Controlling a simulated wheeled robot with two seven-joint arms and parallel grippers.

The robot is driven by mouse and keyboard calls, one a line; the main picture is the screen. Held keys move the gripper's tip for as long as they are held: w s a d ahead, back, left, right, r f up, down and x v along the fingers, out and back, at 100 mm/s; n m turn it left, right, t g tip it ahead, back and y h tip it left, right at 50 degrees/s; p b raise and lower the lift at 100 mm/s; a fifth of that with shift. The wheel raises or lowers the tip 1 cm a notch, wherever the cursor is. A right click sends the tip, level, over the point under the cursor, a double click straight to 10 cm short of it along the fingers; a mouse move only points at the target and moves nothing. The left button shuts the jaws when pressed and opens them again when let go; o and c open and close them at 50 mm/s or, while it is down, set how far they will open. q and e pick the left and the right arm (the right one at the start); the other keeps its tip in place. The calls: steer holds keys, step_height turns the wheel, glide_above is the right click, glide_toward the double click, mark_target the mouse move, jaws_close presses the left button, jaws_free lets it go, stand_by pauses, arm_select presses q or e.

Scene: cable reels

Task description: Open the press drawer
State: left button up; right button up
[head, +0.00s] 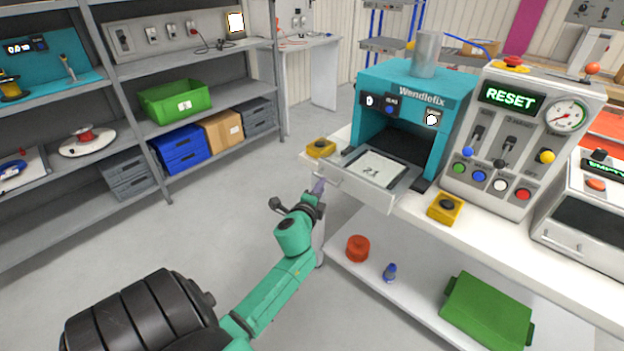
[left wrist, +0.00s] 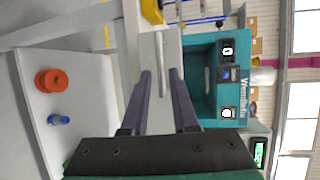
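The teal Wendlefix press (head: 415,92) stands on the white bench. Its drawer (head: 366,199) juts out of the opening toward me, and a white sheet with dark marks (head: 377,168) lies in it. My left gripper (head: 319,187) is at the left part of the drawer front, low beside it. In the left wrist view its two purple fingers (left wrist: 160,82) are apart, and the drawer's bar handle (left wrist: 160,62) lies in line with the gap between them. I cannot tell whether the fingers touch the handle. The press also shows in the left wrist view (left wrist: 229,50). My right gripper is out of view.
Yellow button boxes (head: 321,148) (head: 444,209) flank the drawer on the bench. A RESET control panel (head: 515,140) stands right of the press. A lower shelf (head: 345,262) holds an orange spool (head: 358,248), a blue bottle and a green case. The floor at left is clear.

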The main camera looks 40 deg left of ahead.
arm_select(q)
steer(key=v, duration=0.9)
steer(key=s+d+f+n+g+h, duration=0.1)
steer(key=s+d+f+n+g, duration=0.15)
steer(key=f, duration=0.75)
steer(key=s+d+f+n+g+h, duration=0.1)
steer(key=s+d+f+g+h, duration=0.15)
steer(key=f, duration=0.85)
steer(key=s+d+f+n+g+h, duration=0.1)
steer(key=s+f+n+g, duration=0.15)
steer(key=f, duration=0.75)
steer(key=s+d+f+n+g+h, duration=0.1)
steer(key=s+d+f+n+g, duration=0.1)
steer(key=s+f, duration=0.6)
steer(key=s+d+f+n+g+h, duration=0.1)
steer(key=s+d+f+n+g, duration=0.2)
steer(key=s+f, duration=0.6)
steer(key=s+d+g, duration=0.1)
steer(key=s, duration=0.8)
steer(key=shift+f+n, duration=0.2)
steer(key=shift+n, duration=0.1)
